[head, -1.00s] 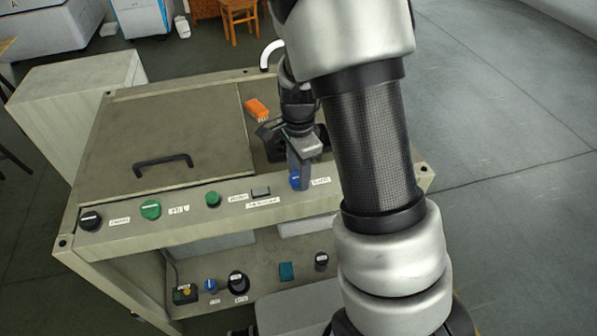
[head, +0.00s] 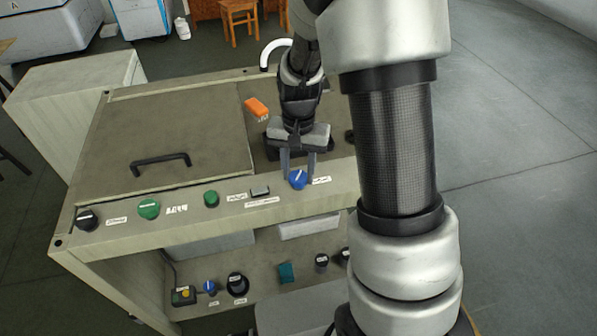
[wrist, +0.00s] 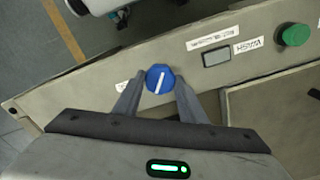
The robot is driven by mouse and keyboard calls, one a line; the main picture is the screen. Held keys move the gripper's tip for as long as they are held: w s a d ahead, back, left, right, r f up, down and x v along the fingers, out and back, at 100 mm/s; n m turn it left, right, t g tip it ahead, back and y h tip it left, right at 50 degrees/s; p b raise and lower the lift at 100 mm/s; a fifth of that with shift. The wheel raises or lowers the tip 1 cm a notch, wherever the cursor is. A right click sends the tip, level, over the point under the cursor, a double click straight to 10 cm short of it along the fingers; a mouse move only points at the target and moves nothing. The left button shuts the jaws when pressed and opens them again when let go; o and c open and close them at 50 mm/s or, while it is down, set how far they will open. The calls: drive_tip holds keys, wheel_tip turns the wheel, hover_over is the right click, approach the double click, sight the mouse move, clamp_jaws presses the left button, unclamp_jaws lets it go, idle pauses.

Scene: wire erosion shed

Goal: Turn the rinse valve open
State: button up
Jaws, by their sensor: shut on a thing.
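A blue knob (head: 298,180) with a white pointer line sits on the sloped front panel of the bench, at the right end of the upper row. A small white label stands to its right in the head view, too blurred to read. My gripper (head: 298,179) reaches down from above with one finger on each side of the knob, shut on it. In the wrist view the knob (wrist: 160,78) is between the fingertips, its white line slanted. A second blue knob (head: 210,287) is on the lower shelf.
The upper panel also bears a black knob (head: 87,219), green knobs (head: 149,209) and a small display (head: 260,192). A black handle (head: 160,164) stands up from the lid. An orange block (head: 256,107) lies behind my gripper. The floor at right is clear.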

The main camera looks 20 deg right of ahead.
sight(298, 176)
drive_tip(key=n, duration=0.3)
drive_tip(key=shift+n, duration=2.1)
drive_tip(key=o, duration=1.1)
drive_tip(key=shift+c, duration=0.2)
drive_tip(key=shift+r, duration=0.1)
wheel_tip(298, 176, up, 17)
drive_tip(key=p, duration=0.1)
drive_tip(key=shift+r, duration=0.15)
